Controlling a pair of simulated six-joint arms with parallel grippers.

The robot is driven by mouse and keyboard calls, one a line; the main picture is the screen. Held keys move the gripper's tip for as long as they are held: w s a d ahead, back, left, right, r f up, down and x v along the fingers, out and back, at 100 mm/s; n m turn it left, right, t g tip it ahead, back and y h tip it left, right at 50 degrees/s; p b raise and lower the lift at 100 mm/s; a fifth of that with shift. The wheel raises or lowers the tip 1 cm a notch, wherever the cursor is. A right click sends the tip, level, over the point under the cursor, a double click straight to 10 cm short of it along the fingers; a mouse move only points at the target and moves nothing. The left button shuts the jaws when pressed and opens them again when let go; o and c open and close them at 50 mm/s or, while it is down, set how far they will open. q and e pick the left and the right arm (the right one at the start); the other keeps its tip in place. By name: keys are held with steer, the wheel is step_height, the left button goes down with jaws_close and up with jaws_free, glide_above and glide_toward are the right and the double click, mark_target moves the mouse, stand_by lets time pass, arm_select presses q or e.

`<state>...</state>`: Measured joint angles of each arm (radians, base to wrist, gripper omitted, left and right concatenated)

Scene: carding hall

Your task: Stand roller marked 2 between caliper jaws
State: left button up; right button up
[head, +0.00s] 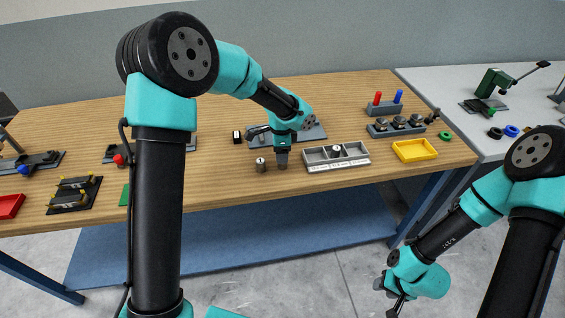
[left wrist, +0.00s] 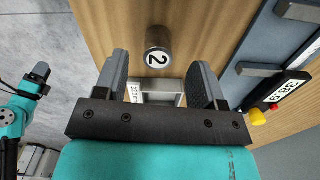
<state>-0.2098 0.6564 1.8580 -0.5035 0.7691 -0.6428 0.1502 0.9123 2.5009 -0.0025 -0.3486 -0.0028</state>
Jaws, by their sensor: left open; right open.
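The roller marked 2 (left wrist: 157,52) is a short metal cylinder with a black 2 on its white top. It stands upright on the wooden table, also seen in the head view (head: 260,164). My left gripper (head: 282,165) points down just right of it. In the left wrist view my left gripper (left wrist: 160,80) has its fingers apart, with the roller beyond the fingertips and nothing held. The caliper plate (head: 314,133) lies behind, partly hidden by my left arm; its grey jaws (left wrist: 258,69) show in the wrist view. My right gripper (head: 391,295) is off the table, open, low at right.
A grey divided tray (head: 310,158) with a roller in it sits right of my left gripper. A yellow tray (head: 415,150) and a rack (head: 378,132) stand further right. A digit display (left wrist: 288,86) and yellow knob (left wrist: 257,117) are near the caliper.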

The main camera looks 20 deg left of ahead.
arm_select(q)
steer(key=shift+d+f, duration=0.2)
steer(key=shift+f, duration=2.4)
steer(key=shift+c, duration=0.2)
steer(key=c, duration=1.1)
